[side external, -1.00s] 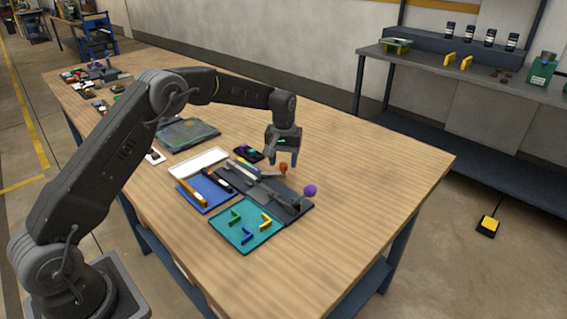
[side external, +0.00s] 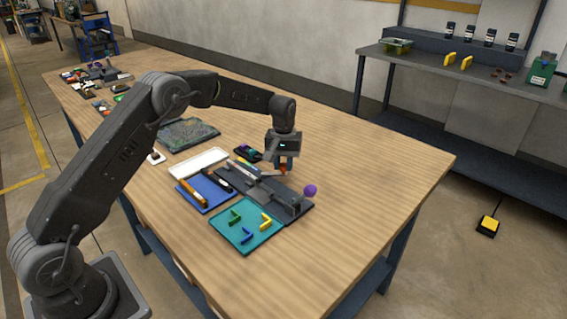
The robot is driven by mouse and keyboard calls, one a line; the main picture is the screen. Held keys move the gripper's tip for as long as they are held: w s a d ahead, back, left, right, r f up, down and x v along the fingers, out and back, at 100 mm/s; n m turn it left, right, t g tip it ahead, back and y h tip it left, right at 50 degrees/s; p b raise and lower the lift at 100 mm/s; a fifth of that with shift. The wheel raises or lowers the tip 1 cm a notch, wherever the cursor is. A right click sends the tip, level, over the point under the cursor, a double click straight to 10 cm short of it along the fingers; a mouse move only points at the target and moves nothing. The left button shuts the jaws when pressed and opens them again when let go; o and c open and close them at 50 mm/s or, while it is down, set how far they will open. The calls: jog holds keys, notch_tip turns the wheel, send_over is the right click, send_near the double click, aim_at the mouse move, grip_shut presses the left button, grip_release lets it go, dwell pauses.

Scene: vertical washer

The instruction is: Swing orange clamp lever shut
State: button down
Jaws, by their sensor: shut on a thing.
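The orange clamp lever knob (side external: 283,169) shows between the fingers of my gripper (side external: 282,170), which is shut on it. The lever belongs to a dark grey fixture (side external: 295,209) on the wooden table. My gripper points down and hides most of the lever, so its exact angle cannot be told. A purple ball knob (side external: 310,190) stands at the fixture's right end, apart from my gripper.
A teal tray (side external: 222,237) with green, blue and yellow angle pieces lies in front of the fixture. A blue tray (side external: 203,207) and a white tray (side external: 187,165) lie to the left. The table's right side is clear.

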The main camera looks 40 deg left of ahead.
dwell(0.4)
jog(key=n, duration=0.1)
jog(key=w+a+n, duration=0.1)
jog(key=n, duration=0.1)
jog(key=a+n, duration=0.1)
jog(key=n, duration=0.1)
jog(key=shift+w, duration=0.25)
jog(key=n, duration=0.1)
jog(key=a+n, duration=0.1)
jog(key=n, duration=0.1)
jog(key=a+n, duration=0.1)
jog(key=shift+w+a+n, duration=0.15)
jog(key=shift+w+n, duration=0.1)
jog(key=shift+n, duration=0.05)
jog(key=a+n, duration=0.1)
jog(key=n, duration=0.1)
jog(key=a+n, duration=0.1)
jog(key=n, duration=0.1)
jog(key=shift+s+a, duration=0.15)
jog(key=shift+s, duration=0.05)
jog(key=shift+s+a+n, duration=0.25)
jog(key=shift+a+n, duration=0.1)
jog(key=shift+n, duration=0.6)
jog(key=shift+s+a+n, duration=0.2)
jog(key=shift+a+n, duration=0.1)
jog(key=shift+n, duration=0.6)
jog(key=shift+s+a+n, duration=0.25)
jog(key=shift+a+n, duration=0.1)
jog(key=shift+n, duration=0.6)
